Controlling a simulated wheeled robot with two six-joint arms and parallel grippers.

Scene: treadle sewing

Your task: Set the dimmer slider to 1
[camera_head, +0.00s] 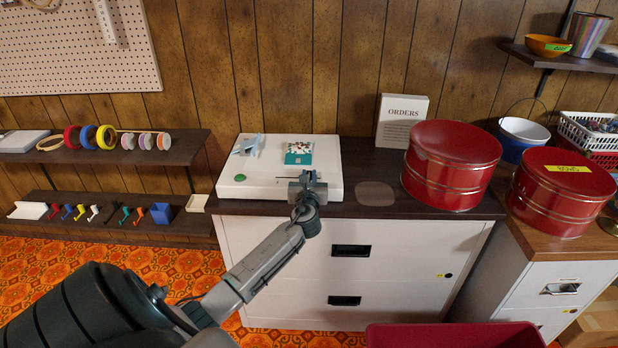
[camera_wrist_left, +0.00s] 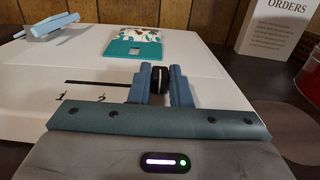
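The dimmer is a white flat-topped box (camera_head: 262,183) on the dark top of a white cabinet. In the left wrist view its black slot (camera_wrist_left: 95,84) runs left to right, with the number 1 at its left end and 2 to the right of that. The black slider knob (camera_wrist_left: 160,79) stands right of these marks, between the two fingers of my left gripper (camera_wrist_left: 161,72). The fingers appear closed against both sides of the knob. In the head view the left gripper (camera_head: 307,178) is over the box's front right and hides the knob. My right gripper is not in view.
A teal patterned card (camera_head: 299,153), a pale blue object (camera_head: 249,145) and a green button (camera_head: 239,178) are on the box. An ORDERS sign (camera_head: 402,121) and a red tin (camera_head: 451,165) stand to the right. The slot's left part is clear.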

